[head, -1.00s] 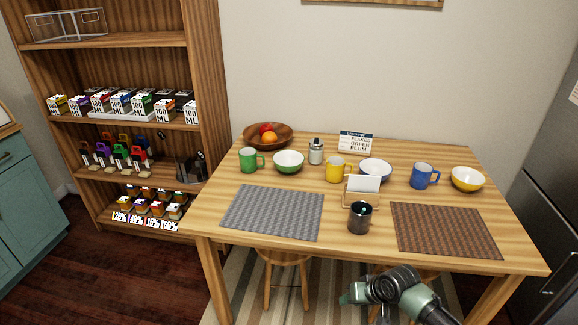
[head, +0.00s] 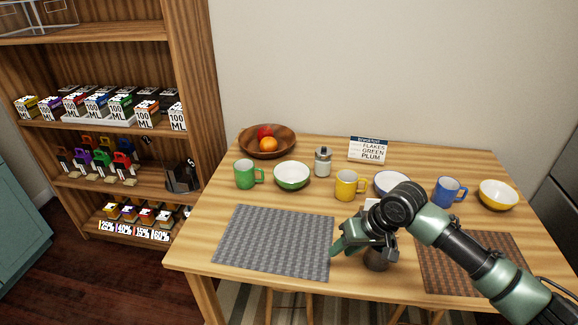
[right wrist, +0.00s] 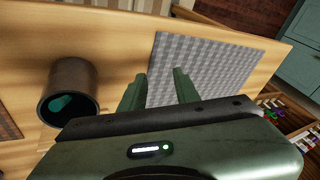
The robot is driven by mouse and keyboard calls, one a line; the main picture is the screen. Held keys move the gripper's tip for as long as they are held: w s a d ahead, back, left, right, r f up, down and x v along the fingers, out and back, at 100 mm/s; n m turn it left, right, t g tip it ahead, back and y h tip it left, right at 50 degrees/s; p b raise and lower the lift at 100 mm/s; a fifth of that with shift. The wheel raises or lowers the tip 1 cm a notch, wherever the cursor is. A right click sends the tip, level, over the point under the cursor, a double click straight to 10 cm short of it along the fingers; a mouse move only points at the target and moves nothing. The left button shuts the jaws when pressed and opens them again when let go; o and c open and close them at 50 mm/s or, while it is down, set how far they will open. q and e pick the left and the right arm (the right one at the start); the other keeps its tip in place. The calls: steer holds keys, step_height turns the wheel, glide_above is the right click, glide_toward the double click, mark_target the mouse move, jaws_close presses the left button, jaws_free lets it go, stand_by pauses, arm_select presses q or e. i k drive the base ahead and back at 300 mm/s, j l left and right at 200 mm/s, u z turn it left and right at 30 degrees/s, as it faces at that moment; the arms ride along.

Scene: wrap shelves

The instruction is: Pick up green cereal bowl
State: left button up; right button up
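The green cereal bowl (head: 292,182), green outside and white inside, stands upright on the wooden table, between the green mug (head: 246,174) and the metal shaker (head: 323,162). My right gripper (head: 338,248) is over the front of the table, near the right edge of the grey placemat, in front of and to the right of the bowl and well apart from it. In the right wrist view its two fingers (right wrist: 158,92) are spread with nothing between them. The bowl is not in the right wrist view. My left gripper is not in view.
A dark cup (right wrist: 68,92) stands close beside my right gripper. A yellow mug (head: 348,186), a blue-rimmed bowl (head: 388,179), a blue mug (head: 446,192) and a yellow bowl (head: 498,195) stand to the right. A fruit bowl (head: 285,147) is behind. The grey placemat (head: 275,242) is clear.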

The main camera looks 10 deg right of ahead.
mark_target(290, 175)
steer(key=i, duration=1.3)
